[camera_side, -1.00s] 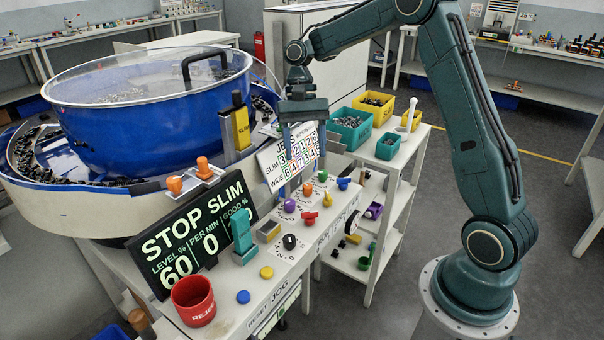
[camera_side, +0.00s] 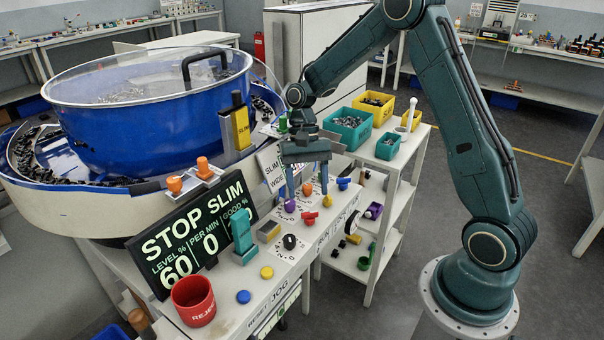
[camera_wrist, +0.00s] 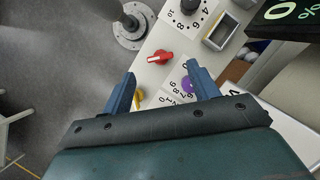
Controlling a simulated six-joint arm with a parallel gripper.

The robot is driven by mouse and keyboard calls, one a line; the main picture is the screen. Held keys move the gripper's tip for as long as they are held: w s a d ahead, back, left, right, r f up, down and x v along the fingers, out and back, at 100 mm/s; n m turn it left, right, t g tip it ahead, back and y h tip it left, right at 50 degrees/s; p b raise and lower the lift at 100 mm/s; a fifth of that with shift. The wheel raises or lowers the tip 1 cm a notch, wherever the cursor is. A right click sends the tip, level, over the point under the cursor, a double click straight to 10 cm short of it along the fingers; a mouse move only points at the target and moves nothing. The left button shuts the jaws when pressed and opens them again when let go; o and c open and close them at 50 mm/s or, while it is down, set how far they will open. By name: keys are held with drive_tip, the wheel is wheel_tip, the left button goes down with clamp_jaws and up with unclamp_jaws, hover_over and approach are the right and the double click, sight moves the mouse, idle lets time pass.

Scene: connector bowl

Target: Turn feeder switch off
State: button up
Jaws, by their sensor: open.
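My gripper (camera_side: 306,192) is open and empty, pointing down over the control panel (camera_side: 262,295). In the wrist view, its fingers (camera_wrist: 160,74) stand either side of a red handle knob (camera_wrist: 160,57), which lies slightly beyond the tips. The red knob (camera_side: 309,218) also shows in the side view, in front of the fingers. A purple knob (camera_wrist: 188,84) is beside the right finger and a yellow knob (camera_wrist: 138,98) beside the left. A black dial (camera_side: 289,241) sits nearer the front. I cannot read which control is the feeder switch. The display (camera_side: 200,235) reads STOP SLIM, 60 and 0.
A teal post (camera_side: 243,238) and a red reject cup (camera_side: 193,300) stand left of the knobs. Blue (camera_side: 243,297) and yellow (camera_side: 267,272) buttons lie in front. The blue feeder bowl (camera_side: 150,130) is behind left; a bin shelf (camera_side: 395,160) is right.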

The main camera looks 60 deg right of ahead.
sight(309, 212)
drive_tip(key=shift+x, duration=2.4)
drive_tip(key=c, duration=1)
